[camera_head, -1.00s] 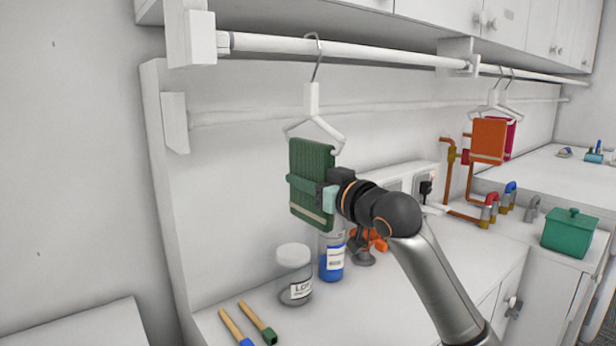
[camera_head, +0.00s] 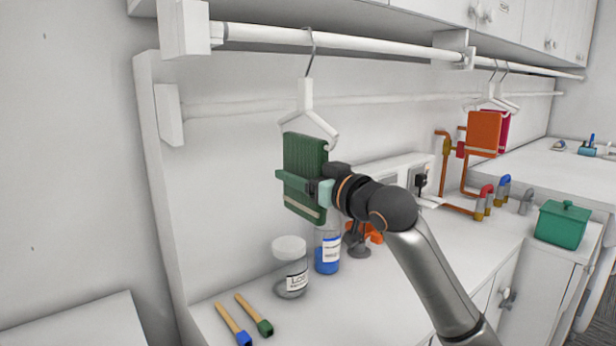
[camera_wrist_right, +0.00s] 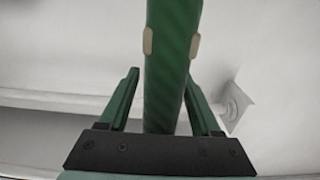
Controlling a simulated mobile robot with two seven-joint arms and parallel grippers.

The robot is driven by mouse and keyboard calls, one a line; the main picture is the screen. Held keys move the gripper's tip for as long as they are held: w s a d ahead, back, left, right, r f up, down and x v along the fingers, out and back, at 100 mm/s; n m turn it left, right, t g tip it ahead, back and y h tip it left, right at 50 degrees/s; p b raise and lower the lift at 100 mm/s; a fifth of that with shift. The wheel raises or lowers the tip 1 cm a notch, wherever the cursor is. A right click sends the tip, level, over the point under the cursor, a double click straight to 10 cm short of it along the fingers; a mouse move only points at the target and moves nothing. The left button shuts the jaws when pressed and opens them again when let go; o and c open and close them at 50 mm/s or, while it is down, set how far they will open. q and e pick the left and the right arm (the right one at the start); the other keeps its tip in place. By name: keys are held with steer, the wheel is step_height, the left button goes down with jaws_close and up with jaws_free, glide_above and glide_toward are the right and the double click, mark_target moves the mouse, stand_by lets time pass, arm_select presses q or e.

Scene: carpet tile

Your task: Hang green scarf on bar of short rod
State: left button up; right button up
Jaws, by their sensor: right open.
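The green scarf (camera_head: 304,152) hangs folded over the lower part of a white hanger (camera_head: 305,95). The hanger's thin hook is over the front white bar of the short rod (camera_head: 370,44), near its left end. My right gripper (camera_head: 285,178) reaches in from the right at the scarf's mid-height, with one finger across its front. In the right wrist view the scarf (camera_wrist_right: 172,60) runs edge-on between the two fingers of the gripper (camera_wrist_right: 162,78). The fingers are open, with gaps on both sides. My left gripper is not in view.
Farther right, an orange cloth (camera_head: 483,133) and a red one hang on hangers. A green box (camera_head: 562,224) sits at right. Cupboards are above the rod.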

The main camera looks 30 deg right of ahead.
steer(key=s+b, duration=0.3)
steer(key=s, duration=0.9)
steer(key=shift+s+d, duration=0.2)
steer(key=shift+d, duration=0.25)
